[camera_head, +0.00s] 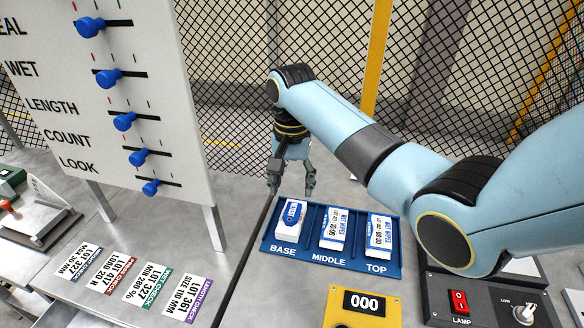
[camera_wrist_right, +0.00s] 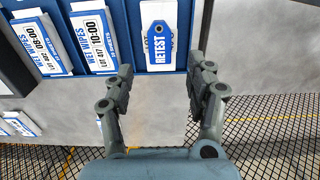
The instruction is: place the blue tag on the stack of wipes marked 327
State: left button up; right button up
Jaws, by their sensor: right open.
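The blue tag (camera_head: 292,212), marked RETEST, lies in the BASE slot of the blue tray (camera_head: 283,257). It also shows in the wrist view (camera_wrist_right: 158,44), with a hole at one end; what lies under it is mostly hidden. The MIDDLE slot holds a wipes stack (camera_head: 334,230), marked LOT 417 in the wrist view (camera_wrist_right: 93,40). The TOP slot holds another wipes stack (camera_head: 380,232); its lot number is hard to read in the wrist view (camera_wrist_right: 40,45). My right gripper (camera_head: 291,188) is open and empty, just beyond the tray's BASE end. Its fingers (camera_wrist_right: 160,72) point toward the tag, apart from it.
Printed lot cards (camera_head: 143,285) lie on the table at left, one reading LOT 327. A slider board (camera_head: 110,100) stands behind them. A yellow counter box (camera_head: 362,305) reading 000 and a lamp switch box (camera_head: 480,302) stand in front. Mesh fencing rises behind.

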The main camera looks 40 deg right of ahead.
notch_tip(320, 180, up, 5)
jog(key=shift+f, duration=0.1)
dwell(0.7)
